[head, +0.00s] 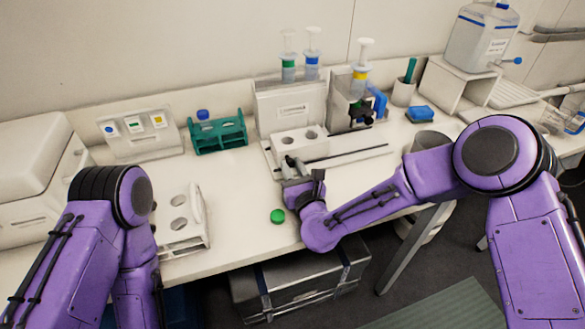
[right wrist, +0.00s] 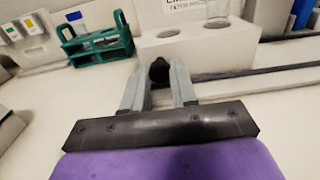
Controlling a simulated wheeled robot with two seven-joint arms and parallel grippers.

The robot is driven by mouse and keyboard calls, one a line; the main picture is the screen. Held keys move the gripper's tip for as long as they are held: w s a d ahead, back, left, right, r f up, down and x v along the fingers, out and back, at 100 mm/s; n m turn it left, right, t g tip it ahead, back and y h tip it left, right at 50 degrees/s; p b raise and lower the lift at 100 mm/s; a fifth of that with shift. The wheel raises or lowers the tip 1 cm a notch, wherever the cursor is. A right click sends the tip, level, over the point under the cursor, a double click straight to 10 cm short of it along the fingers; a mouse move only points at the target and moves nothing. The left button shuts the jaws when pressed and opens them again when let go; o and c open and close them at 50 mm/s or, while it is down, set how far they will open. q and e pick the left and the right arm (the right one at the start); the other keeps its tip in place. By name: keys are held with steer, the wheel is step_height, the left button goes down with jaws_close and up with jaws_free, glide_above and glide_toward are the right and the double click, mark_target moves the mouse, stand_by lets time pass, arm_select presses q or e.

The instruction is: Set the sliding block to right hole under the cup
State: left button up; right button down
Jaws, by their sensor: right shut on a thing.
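The sliding block (head: 297,146) is a white block with two round holes in its top, at the front of the rail base below the white labelled stand (head: 290,108). It also shows in the right wrist view (right wrist: 196,52). My right gripper (head: 290,163) is at the block's front left side. In the right wrist view its fingers (right wrist: 159,82) are closed around a small black knob (right wrist: 159,68) in front of the block. Clear cups with green, blue and yellow bands stand above the stands; I cannot tell which cup is meant. My left gripper is out of view.
Dark rails (head: 350,157) run right from the block. A green tube rack (head: 218,135) stands to the left. A white holed rack (head: 184,225) and a green cap (head: 277,216) are near the table's front edge. The bench between rack and cap is clear.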

steer(key=w+d, duration=0.1)
steer(key=d, duration=0.3)
steer(key=w+d+b, duration=0.1)
steer(key=d, duration=0.3)
steer(key=w+d+b, duration=0.1)
steer(key=w+d, duration=0.1)
steer(key=d, duration=0.2)
steer(key=shift+r, duration=0.1)
steer(key=c, duration=0.9)
jaws_free()
steer(key=shift+s, duration=0.1)
steer(key=shift+s, duration=0.1)
steer(key=shift+s+d+b, duration=0.1)
steer(key=shift+s+b, duration=0.2)
steer(key=shift+b, duration=0.1)
steer(key=b+v, duration=0.2)
steer(key=v, duration=0.7)
steer(key=shift+s+d, duration=0.1)
steer(key=shift+s, duration=0.25)
